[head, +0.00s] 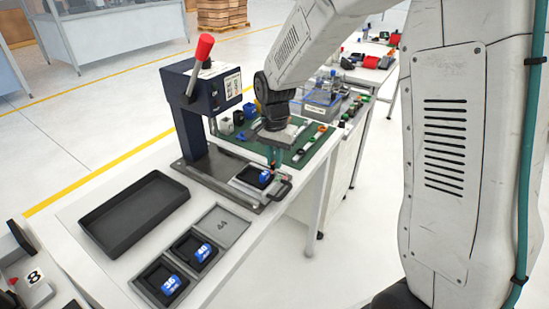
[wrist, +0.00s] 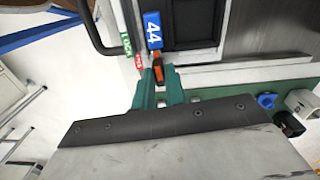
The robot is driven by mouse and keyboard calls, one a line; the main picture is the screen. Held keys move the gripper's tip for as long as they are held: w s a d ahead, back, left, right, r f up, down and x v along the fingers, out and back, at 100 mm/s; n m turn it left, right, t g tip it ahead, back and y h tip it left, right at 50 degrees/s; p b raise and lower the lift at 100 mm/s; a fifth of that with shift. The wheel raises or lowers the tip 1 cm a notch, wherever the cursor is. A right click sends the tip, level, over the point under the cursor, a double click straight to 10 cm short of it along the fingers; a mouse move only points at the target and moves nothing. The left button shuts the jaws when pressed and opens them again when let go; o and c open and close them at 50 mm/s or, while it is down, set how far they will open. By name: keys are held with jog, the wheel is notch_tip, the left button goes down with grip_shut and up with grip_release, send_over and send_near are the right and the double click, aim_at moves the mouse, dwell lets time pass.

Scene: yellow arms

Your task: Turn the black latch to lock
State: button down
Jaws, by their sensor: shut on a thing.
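The black latch (wrist: 157,68), with an orange part, shows in the wrist view between my teal fingertips. My gripper (wrist: 158,80) is shut on it; it also shows in the head view (head: 275,164), over the near end of the press base. A green LOCK label (wrist: 125,42) and a red label (wrist: 139,62) lie to the left of the latch. My fingers hide part of the latch.
The press (head: 205,110) with its red-tipped lever (head: 200,62) stands behind left of my gripper. An empty black tray (head: 135,212) and two slots with blue pieces marked 40 (head: 194,249) and 36 (head: 168,284) are on the table. A green mat (head: 312,150) with small parts lies behind.

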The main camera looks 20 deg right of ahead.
jog(key=shift+m, duration=0.5)
jog(key=c, duration=1.4)
grip_release()
jog(key=shift+c, duration=0.2)
notch_tip(320, 180, up, 8)
jog(key=shift+f, duration=0.1)
